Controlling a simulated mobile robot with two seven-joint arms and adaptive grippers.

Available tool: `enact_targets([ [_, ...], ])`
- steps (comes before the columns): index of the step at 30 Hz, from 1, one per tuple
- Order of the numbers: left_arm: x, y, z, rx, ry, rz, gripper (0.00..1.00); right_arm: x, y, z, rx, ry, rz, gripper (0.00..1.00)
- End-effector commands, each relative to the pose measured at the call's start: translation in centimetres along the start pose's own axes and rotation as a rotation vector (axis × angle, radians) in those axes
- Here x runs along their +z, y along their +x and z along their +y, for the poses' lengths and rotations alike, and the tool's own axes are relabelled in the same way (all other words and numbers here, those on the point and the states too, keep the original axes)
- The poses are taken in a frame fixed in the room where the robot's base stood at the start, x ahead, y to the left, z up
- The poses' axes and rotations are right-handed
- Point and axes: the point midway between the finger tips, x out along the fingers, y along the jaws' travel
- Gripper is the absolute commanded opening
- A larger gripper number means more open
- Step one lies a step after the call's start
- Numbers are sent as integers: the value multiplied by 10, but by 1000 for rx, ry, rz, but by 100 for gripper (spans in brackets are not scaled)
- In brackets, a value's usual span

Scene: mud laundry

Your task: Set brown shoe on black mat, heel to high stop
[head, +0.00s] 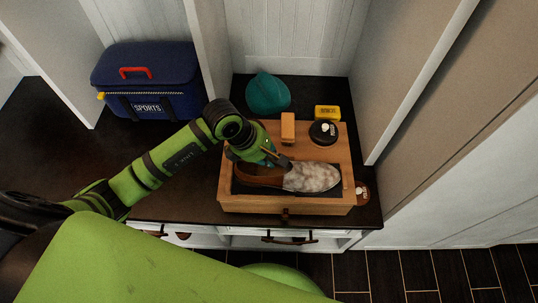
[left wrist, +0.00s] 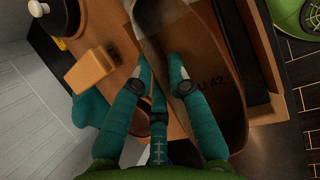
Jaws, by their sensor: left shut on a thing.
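The brown shoe (head: 312,177) lies lengthwise over the wooden tray in the head view, heel to the left and toe to the right, with a pale mottled front. My left gripper (head: 273,157) is shut on its side near the heel. In the left wrist view the teal fingers (left wrist: 158,75) meet the shoe's edge, and "U 42" shows inside the shoe (left wrist: 205,70). The black mat (head: 242,188) shows as a dark strip around the shoe. I cannot tell whether the sole touches it. The gripper partly hides the heel end and any stop there. My right gripper is not in view.
The wooden tray (head: 285,208) stands on a dark bench. A tan block (head: 287,128) and a round black tin (head: 323,133) sit on its back part. Behind are a teal cap (head: 267,91) and a yellow box (head: 327,112). A blue sports bag (head: 148,80) stands left; white panels flank the bench.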

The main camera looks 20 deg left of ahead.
Motion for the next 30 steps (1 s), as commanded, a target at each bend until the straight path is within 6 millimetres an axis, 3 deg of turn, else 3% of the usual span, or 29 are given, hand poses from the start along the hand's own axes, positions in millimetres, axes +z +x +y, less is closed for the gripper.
enact_targets([
  [5,0,0,-1,-2,1,3,0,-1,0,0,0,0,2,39],
  [6,-1,0,-1,-2,1,3,29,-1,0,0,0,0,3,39],
  [7,-1,0,-1,-2,1,3,41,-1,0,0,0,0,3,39],
  [8,-1,0,-1,-2,1,3,45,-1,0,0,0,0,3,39],
  [20,-2,-4,-1,-3,0,5,45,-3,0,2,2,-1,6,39],
  [23,-2,-17,0,-1,3,6,45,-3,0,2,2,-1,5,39],
  [30,-2,-69,0,2,4,6,45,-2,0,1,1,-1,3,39],
])
